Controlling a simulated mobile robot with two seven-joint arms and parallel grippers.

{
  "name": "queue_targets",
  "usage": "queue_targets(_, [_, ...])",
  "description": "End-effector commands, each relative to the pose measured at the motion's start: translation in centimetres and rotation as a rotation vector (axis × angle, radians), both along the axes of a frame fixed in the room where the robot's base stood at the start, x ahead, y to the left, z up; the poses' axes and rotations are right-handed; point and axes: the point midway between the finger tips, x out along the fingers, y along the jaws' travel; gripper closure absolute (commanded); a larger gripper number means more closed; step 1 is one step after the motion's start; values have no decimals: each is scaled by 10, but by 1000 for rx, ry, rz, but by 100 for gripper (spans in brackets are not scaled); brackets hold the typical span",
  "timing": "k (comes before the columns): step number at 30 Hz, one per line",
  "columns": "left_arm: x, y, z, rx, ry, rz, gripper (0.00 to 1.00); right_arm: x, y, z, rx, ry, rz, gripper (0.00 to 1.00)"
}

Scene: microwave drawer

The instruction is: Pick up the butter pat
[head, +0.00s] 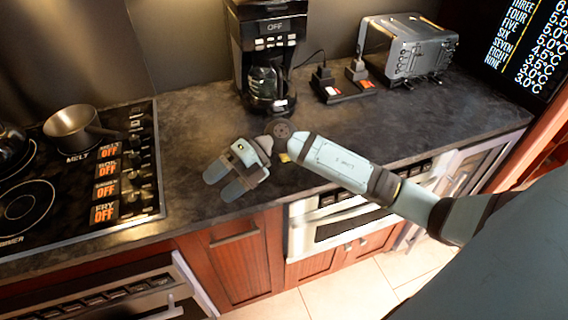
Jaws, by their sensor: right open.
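A small yellow piece, which looks like the butter pat (285,158), lies on the dark countertop. It is mostly hidden behind my right wrist and forearm. My right gripper (221,184) is over the front part of the counter, to the left of the yellow piece. Its two fingers are spread apart with nothing seen between them, and they point to the lower left, away from the piece. My left gripper is not in view.
A coffee maker (269,45) stands behind the gripper. A cooktop (85,170) with a pot (72,128) is at the left. The counter's right part is clear.

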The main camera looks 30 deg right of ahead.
Motion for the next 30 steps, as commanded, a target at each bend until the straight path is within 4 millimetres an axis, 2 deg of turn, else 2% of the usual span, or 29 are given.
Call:
queue_targets(1, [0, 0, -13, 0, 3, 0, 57, 17, -24, -9, -190, -41, 45, 34])
queue_targets(3, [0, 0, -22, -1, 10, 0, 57, 36, -62, -13, -451, -59, 70, 34])
queue_targets(6, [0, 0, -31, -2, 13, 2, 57, 60, -121, -5, -778, -47, 38, 34])
queue_targets(9, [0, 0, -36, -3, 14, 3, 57, 77, -170, 13, -1020, -14, -31, 34])
queue_targets(12, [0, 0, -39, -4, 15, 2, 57, 84, -202, 29, -1169, 18, -95, 34])
queue_targets(15, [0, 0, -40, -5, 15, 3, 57, 86, -218, 36, -1241, 40, -131, 34])
queue_targets(17, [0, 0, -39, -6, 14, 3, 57, 87, -222, 32, -1256, 46, -139, 34])
queue_targets(24, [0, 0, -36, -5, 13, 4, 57, 86, -221, -14, -1256, 47, -136, 34])
queue_targets(30, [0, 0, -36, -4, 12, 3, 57, 87, -221, -40, -1255, 44, -137, 34])
